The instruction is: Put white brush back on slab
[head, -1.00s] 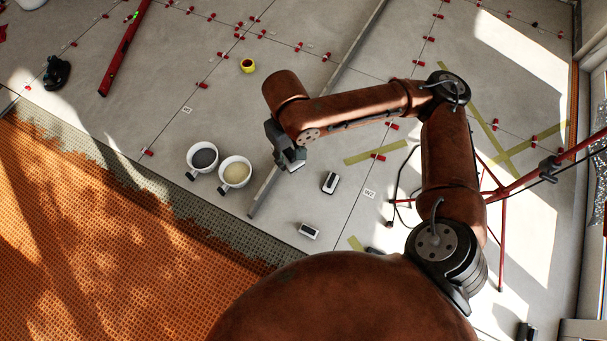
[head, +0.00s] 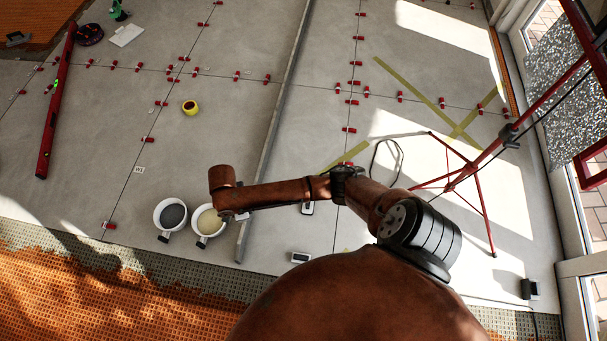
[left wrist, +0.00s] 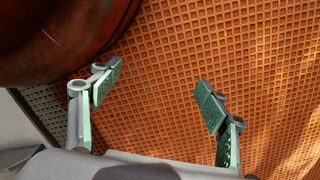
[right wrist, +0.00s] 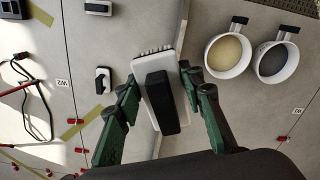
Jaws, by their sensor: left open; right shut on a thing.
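The white brush (right wrist: 146,85) has a white block, bristles along its far end and a black handle. My right gripper (right wrist: 163,100) is shut on it, one green-padded finger on each side. Below are the grey slabs (right wrist: 110,40); I cannot tell whether the brush touches them. In the head view my right arm's end hides most of the gripper and brush, close to the cream-filled cup (head: 208,222). My left gripper (left wrist: 158,95) is open and empty above the orange mat (left wrist: 260,60); it is outside the head view.
A dark-filled cup (head: 171,214) stands beside the cream one. A long metal bar (head: 270,150) runs across the slabs by the brush. Small black-and-white items (head: 300,257) lie near it. A red tripod (head: 478,200) stands at right. A yellow roll (head: 190,107) and red clips lie farther off.

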